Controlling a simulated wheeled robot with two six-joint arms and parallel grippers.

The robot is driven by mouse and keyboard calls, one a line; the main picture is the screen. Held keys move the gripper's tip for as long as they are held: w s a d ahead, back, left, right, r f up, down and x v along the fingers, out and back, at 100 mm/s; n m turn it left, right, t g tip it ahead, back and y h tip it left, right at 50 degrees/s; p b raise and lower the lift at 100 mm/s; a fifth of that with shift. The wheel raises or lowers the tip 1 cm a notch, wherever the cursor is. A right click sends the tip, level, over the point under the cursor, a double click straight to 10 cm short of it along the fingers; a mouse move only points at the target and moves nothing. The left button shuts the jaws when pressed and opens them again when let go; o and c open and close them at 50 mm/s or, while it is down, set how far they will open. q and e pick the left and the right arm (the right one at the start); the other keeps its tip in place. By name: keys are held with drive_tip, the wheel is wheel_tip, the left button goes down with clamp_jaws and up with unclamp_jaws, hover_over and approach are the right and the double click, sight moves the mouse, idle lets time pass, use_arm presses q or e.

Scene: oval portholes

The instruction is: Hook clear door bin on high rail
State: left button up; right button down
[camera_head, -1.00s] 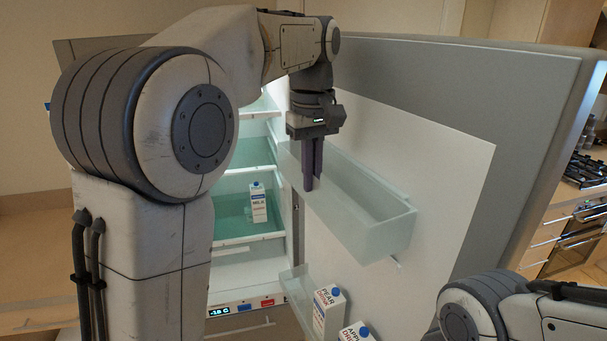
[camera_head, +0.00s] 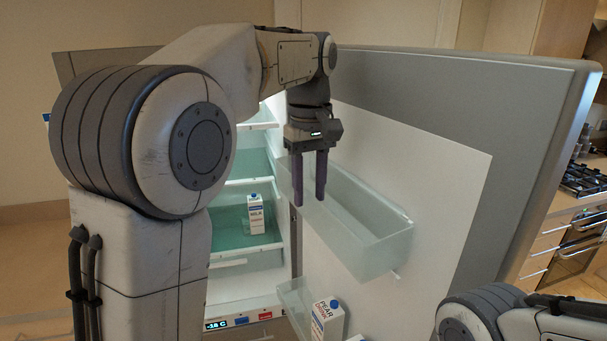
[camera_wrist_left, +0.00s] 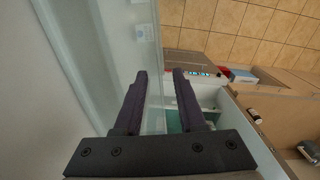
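The clear door bin (camera_head: 372,232) is an empty, frosted, long tray against the white inner face of the open fridge door. A short pale rail end (camera_head: 397,277) shows under its right end; I cannot make out a separate high rail. My left gripper (camera_head: 309,203) points down at the bin's left end, its two dark fingers apart. In the left wrist view the bin (camera_wrist_left: 112,50) fills the left side, and its wall edge runs between the open fingers (camera_wrist_left: 160,74). I cannot tell whether they touch it. My right gripper is out of view.
A lower door bin (camera_head: 292,297) holds a pear drink carton (camera_head: 327,322) and another carton, partly cut off. A milk carton (camera_head: 256,215) stands on a fridge shelf (camera_head: 230,262). The grey door (camera_head: 480,100) bounds the right side. My right arm is at the lower right.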

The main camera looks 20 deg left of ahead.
use_arm(q)
wheel_tip(320, 180, up, 10)
drive_tip(key=p, duration=0.1)
idle(0.4)
